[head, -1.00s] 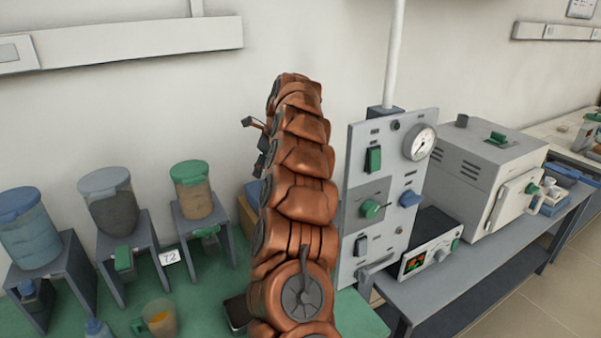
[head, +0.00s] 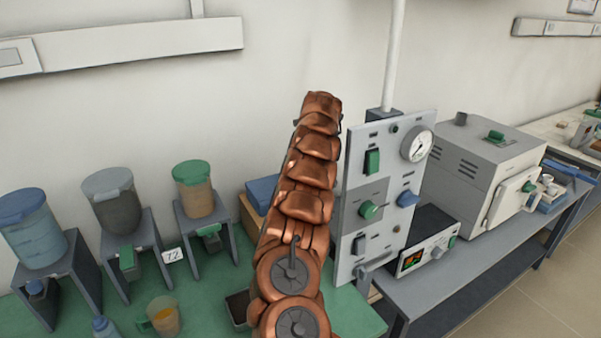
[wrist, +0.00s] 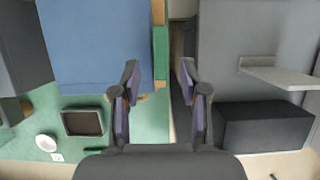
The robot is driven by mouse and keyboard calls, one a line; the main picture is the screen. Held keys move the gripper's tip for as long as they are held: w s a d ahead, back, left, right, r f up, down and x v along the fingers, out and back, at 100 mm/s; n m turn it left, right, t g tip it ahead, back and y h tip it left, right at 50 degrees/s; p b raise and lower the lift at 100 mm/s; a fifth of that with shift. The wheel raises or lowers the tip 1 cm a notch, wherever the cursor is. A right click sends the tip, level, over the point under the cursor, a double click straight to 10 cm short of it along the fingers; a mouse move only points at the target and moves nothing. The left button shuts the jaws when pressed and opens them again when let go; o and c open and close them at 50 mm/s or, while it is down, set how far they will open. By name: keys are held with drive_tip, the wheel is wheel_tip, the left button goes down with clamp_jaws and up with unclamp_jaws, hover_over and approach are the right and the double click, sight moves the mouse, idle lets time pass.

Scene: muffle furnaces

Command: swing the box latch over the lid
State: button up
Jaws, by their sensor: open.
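A box with a blue lid (head: 262,192) and a wooden body stands at the back of the green bench in the head view, partly hidden by my arm. In the wrist view its blue lid (wrist: 95,45) fills the upper left, with a strip of wooden edge along its right side. I cannot make out the latch clearly in either view. My gripper (wrist: 158,78) is open and empty. Its left finger is close to the lid's lower right corner, and its right finger is over the gap beside the box. The head view hides the gripper behind my arm.
A grey control panel (head: 356,240) with a gauge stands just right of my arm. A black instrument (head: 428,242) and a furnace (head: 478,170) are beyond it. A dark tray (wrist: 66,112) lies near the box. Lidded containers (head: 193,192) on stands and a jug (head: 160,322) are at left.

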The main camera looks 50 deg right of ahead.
drive_tip(key=shift+p+x, duration=0.75)
drive_tip(key=shift+x, duration=1.65)
drive_tip(key=shift+c, duration=0.4)
clamp_jaws()
